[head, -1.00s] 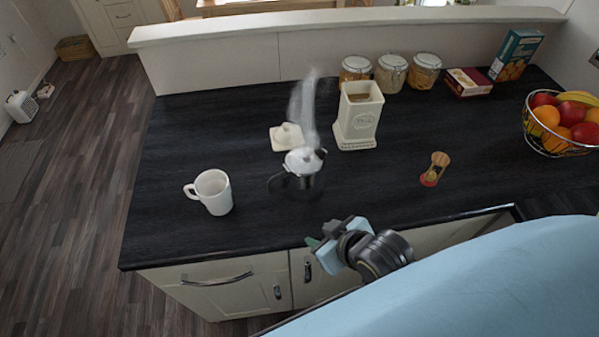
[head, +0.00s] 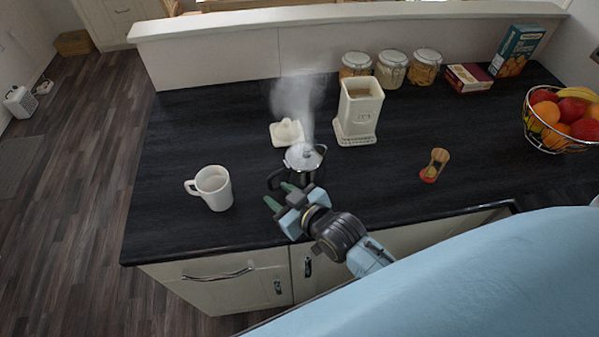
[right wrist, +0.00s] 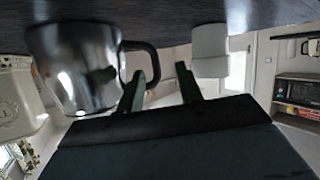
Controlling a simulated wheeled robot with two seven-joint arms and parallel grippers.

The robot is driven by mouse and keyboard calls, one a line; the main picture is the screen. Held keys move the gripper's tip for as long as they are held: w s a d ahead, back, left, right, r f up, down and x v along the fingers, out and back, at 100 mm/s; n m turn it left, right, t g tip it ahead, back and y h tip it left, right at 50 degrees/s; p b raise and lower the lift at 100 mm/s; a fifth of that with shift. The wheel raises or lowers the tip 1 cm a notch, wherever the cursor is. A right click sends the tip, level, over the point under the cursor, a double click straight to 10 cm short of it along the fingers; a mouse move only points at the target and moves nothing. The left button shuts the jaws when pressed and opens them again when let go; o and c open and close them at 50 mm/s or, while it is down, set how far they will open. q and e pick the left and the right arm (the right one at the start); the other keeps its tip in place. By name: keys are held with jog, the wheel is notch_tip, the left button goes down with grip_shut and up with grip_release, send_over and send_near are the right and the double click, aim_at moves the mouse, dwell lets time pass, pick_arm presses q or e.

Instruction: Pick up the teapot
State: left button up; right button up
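The silver teapot (head: 303,158) with a black handle (head: 275,180) stands upright on the dark counter, steam rising above it. Its shiny body (right wrist: 78,70) shows upside down at the left of the right wrist view, with the black handle (right wrist: 152,52) toward the middle. My right gripper (head: 281,195) is at the near side of the teapot, just short of the handle. In the right wrist view its two fingers (right wrist: 160,88) are apart, near the handle. I cannot tell whether they touch it. My left gripper is not in view.
A white mug (head: 213,188) stands left of the teapot. A white lid (head: 287,133) and a cream canister (head: 359,112) are behind it. The counter's front left is clear.

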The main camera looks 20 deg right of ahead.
aim_at(272, 186)
jog(key=shift+d+x, duration=0.2)
jog(key=shift+x, duration=1.2)
jog(key=shift+d+x, duration=0.15)
jog(key=shift+x, duration=1.2)
jog(key=shift+w, duration=0.1)
jog(key=shift+c, duration=0.5)
grip_shut()
jog(key=shift+r, duration=0.1)
